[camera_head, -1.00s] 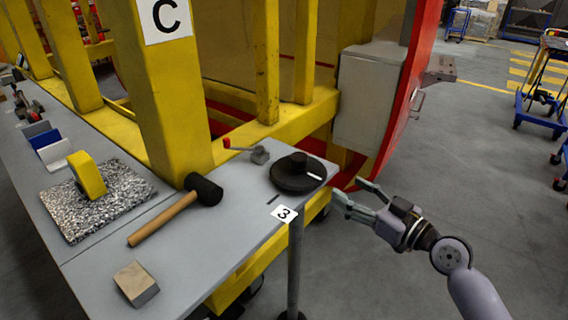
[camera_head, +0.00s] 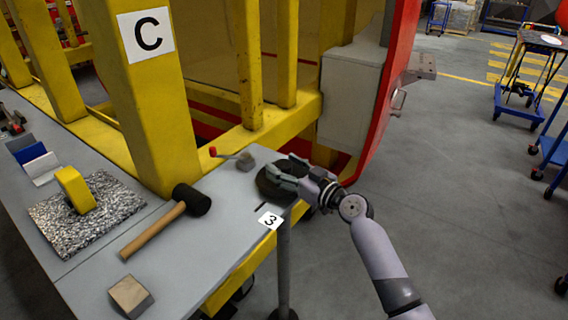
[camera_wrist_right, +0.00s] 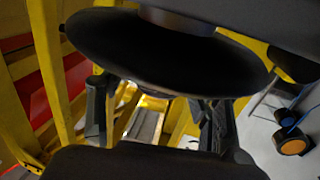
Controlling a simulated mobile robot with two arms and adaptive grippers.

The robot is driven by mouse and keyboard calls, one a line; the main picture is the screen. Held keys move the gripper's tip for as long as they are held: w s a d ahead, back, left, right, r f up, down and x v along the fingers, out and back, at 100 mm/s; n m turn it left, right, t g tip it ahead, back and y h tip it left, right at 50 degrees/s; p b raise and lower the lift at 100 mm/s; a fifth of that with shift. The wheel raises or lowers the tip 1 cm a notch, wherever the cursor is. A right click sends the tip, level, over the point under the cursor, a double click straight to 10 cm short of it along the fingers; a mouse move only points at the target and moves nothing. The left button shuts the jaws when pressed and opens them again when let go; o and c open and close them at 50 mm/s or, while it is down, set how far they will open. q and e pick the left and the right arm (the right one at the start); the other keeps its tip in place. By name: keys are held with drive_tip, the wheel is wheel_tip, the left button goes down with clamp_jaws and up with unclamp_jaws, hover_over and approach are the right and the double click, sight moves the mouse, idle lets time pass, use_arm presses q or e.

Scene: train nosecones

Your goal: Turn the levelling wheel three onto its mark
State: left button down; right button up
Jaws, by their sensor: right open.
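The black levelling wheel three (camera_head: 264,187) lies flat at the right corner of the grey bench, above a white label "3" (camera_head: 270,220). A short dark mark (camera_head: 260,207) shows on the bench just in front of the wheel. My right gripper (camera_head: 284,176) is open, with its fingers over the wheel's right part and hiding its hub. I cannot tell whether the fingers touch it. In the right wrist view the wheel (camera_wrist_right: 165,50) is a large dark disc across the top, and my right gripper's fingers (camera_wrist_right: 155,115) stand apart below it. My left gripper is out of view.
On the bench (camera_head: 215,250) lie a black-headed mallet (camera_head: 160,225), a small red-handled clamp (camera_head: 235,157), a block (camera_head: 131,296) and a yellow-handled speckled plate (camera_head: 115,205). A yellow post marked C (camera_head: 155,110) rises behind.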

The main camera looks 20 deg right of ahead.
drive_tip(key=shift+w+a, duration=0.1)
drive_tip(key=shift+w, duration=0.1)
drive_tip(key=shift+c, duration=0.5)
clamp_jaws()
idle(0.3)
